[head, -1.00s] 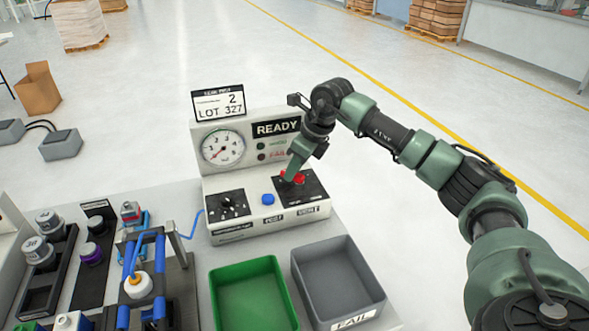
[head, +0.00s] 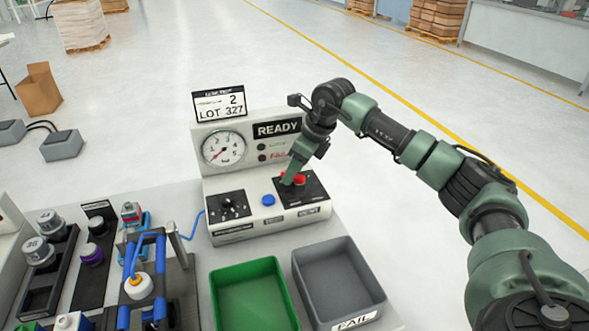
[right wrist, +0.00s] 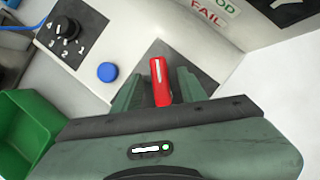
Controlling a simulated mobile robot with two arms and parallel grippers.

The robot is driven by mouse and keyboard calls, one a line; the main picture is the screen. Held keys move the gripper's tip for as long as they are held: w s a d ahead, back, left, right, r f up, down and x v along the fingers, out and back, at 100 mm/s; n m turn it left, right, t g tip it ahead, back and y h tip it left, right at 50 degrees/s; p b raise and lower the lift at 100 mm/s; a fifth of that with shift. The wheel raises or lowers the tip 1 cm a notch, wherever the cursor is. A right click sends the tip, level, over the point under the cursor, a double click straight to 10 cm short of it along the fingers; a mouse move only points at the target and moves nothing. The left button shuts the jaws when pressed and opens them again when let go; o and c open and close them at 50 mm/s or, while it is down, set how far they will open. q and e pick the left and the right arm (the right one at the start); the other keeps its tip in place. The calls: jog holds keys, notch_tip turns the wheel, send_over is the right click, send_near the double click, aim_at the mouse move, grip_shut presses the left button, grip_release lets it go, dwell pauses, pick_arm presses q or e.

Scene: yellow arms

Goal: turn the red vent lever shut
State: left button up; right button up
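The red vent lever (head: 297,178) sits on a black plate at the right end of the grey test unit (head: 262,226). In the right wrist view the lever (right wrist: 160,82) points nearly straight up the picture, with a white line along its top. My right gripper (head: 291,178) is at the lever and hides part of it. In the right wrist view its two green fingers (right wrist: 160,88) stand on either side of the lever, with a narrow gap on each side. The gripper looks open around the lever. My left gripper is not in view.
A blue button (head: 268,200) and a black rotary knob (head: 228,203) are left of the lever. A gauge (head: 223,148) and READY display (head: 277,129) stand behind. A green bin (head: 249,262) and a grey FAIL bin (head: 335,245) lie in front.

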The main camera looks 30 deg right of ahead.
jog(key=b+v, duration=0.1)
jog(key=v, duration=0.6)
jog(key=shift+r, duration=0.4)
jog(key=shift+d, duration=0.15)
